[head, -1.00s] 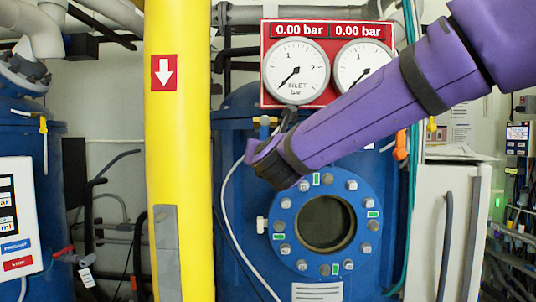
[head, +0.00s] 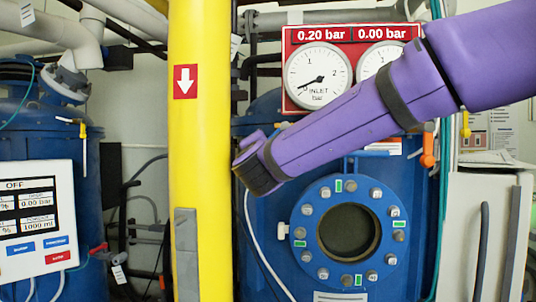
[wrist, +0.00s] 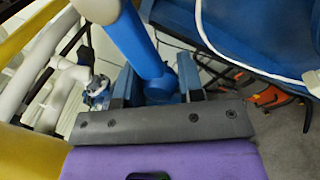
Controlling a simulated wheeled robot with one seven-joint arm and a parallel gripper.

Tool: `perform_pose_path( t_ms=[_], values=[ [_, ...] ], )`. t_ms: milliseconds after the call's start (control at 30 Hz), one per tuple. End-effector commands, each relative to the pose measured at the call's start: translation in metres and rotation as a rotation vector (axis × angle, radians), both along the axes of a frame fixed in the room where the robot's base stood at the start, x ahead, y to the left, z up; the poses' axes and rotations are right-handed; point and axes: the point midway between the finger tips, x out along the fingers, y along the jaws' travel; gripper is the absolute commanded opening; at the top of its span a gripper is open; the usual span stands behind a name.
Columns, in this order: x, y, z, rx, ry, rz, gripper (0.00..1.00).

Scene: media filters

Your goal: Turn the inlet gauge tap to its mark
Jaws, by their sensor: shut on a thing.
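The inlet gauge (head: 319,77) is a round white dial on a red panel (head: 295,37), and its display reads 0.20 bar. The inlet gauge tap below it is hidden behind my purple arm in the head view, and its mark cannot be made out. In the head view my wrist end (head: 258,165) is below the gauge, and the fingers are hidden.
A second gauge (head: 378,58) beside it reads 0.00 bar and is partly covered by my arm. A blue vessel with a round sight-glass flange (head: 308,210) stands below. A thick yellow pipe (head: 198,140) rises close left of my wrist. A control panel (head: 37,222) stands at far left.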

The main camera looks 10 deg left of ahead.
Motion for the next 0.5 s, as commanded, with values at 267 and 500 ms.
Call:
perform_pose_path(
  t_ms=[267, 500],
  values=[
    [-0.0001, 0.0049, 0.0051, 0.094, -0.002, 0.001, 0.0],
    [-0.0002, 0.0056, 0.0065, 0.113, -0.003, 0.0, 0.0]
  ],
)
